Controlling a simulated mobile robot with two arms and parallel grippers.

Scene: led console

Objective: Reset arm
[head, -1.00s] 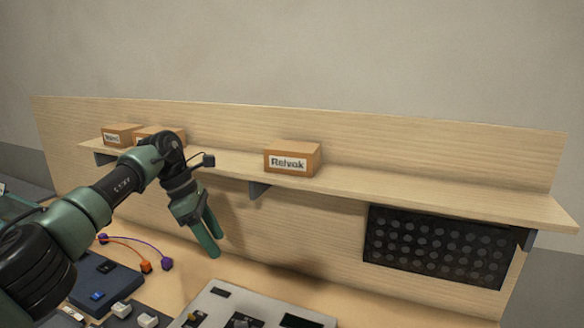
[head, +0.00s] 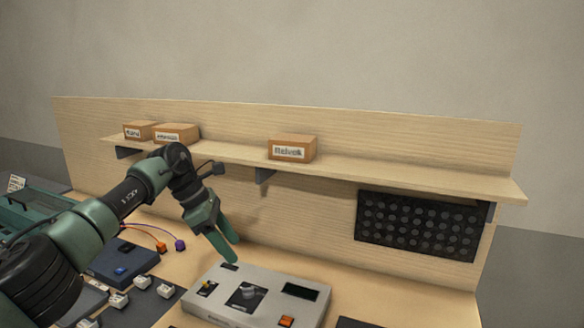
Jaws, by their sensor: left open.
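My left arm comes in from the left, bent at the elbow. Its gripper (head: 229,247) has green fingers that point down and right, above the back left part of the grey console (head: 262,309). The gripper is open and I see nothing between its fingers. The console lies on the wooden table and carries a dark central control, a yellow-topped switch at left, dark display windows and an orange button (head: 286,321). My right gripper is not in view.
A wooden shelf (head: 400,176) behind holds a box labelled Relvok (head: 292,148) and two boxes at left, one of them here (head: 175,133). A black perforated panel (head: 418,225) hangs below. A blue box (head: 121,262), plugs with cables and several white-topped blocks lie left.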

